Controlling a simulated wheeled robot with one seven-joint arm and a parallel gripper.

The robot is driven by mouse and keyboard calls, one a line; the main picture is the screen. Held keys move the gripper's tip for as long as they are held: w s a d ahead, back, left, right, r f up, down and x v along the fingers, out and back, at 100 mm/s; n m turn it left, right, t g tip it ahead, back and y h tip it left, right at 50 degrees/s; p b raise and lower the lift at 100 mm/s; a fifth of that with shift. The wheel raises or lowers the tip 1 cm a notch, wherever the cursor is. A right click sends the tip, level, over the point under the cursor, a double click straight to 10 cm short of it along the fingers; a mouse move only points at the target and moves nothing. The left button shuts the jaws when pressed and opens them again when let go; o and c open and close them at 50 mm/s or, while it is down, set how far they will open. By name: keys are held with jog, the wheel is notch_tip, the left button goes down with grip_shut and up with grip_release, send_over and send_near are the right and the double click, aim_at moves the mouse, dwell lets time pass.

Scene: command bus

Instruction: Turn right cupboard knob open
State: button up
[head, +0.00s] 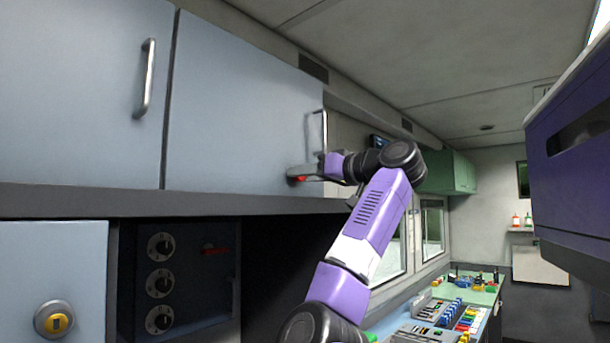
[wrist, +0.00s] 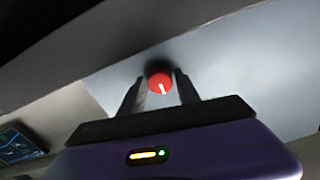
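The right cupboard door (head: 240,115) is a pale blue panel with a vertical metal handle (head: 325,130) near its right edge; it looks closed. The small red knob (head: 300,178) sits low at the door's right corner, partly hidden by my gripper (head: 308,171) in the head view. In the wrist view the round red knob (wrist: 160,82) has a white mark pointing down and slightly right. My gripper (wrist: 158,80) has its two dark fingers apart, one on each side of the knob, with what look like narrow gaps. Contact is not visible.
The left cupboard door (head: 85,85) has its own metal handle. A dark ledge (head: 200,203) runs just below the doors. Below it are a panel with several black dials (head: 160,283) and a yellow-centred lock (head: 54,320). A control desk (head: 450,320) stands at the lower right.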

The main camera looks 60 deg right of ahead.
grip_shut()
jog(key=shift+m, duration=0.4)
jog(key=m, duration=0.8)
jog(key=shift+r+p, duration=0.1)
jog(key=shift+p, duration=0.3)
jog(key=m, duration=0.5)
jog(key=shift+p, duration=0.35)
jog(key=shift+m+p, duration=0.4)
jog(key=shift+m, duration=1.6)
